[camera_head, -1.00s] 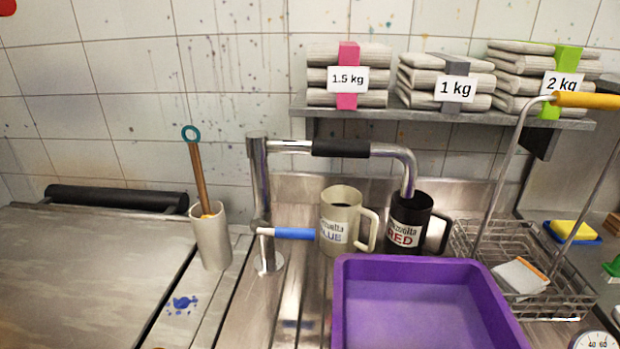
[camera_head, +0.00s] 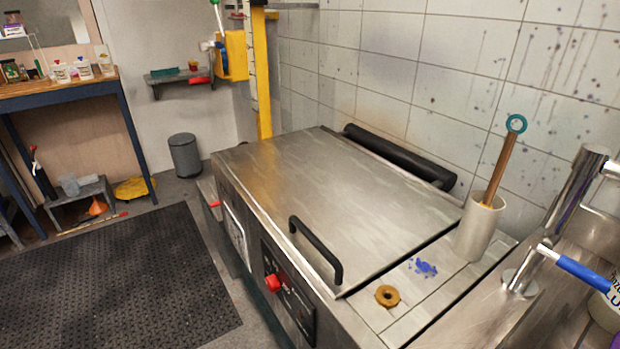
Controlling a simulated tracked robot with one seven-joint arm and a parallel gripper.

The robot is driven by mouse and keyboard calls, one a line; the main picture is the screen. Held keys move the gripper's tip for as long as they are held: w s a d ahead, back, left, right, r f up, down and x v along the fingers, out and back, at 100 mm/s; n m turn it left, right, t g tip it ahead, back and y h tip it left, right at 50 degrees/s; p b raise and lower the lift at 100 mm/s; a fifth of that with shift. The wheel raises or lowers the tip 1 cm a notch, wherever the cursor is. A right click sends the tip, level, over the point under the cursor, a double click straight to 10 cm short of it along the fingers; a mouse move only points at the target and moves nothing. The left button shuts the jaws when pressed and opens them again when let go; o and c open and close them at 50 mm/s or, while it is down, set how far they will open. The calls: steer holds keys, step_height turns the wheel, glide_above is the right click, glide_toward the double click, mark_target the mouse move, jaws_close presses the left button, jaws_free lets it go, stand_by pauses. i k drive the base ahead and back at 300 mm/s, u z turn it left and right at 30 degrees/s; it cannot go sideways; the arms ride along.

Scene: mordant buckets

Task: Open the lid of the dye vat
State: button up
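The dye vat is a steel box on the floor in the middle of the head view, with a control front (camera_head: 285,295) carrying a red knob (camera_head: 273,283). Its flat steel lid (camera_head: 300,190) lies shut on top. A black bar handle (camera_head: 316,250) stands up at the lid's front edge, near the right corner. A thick black roll or bar (camera_head: 400,157) runs along the lid's back edge by the wall. My gripper is not in view.
A holder (camera_head: 478,228) with a wooden-handled tool, a brown ring (camera_head: 387,296) and a blue stain (camera_head: 423,267) are on the strip right of the lid. A steel tap (camera_head: 560,215) stands further right. A dark mat (camera_head: 120,290) covers open floor at left.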

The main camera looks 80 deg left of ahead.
mark_target(350, 213)
steer(key=u, duration=0.65)
steer(key=i, duration=0.15)
steer(key=u, duration=2.15)
steer(key=k, duration=0.9)
steer(key=u, duration=0.2)
steer(key=i, duration=0.9)
steer(key=z, duration=0.1)
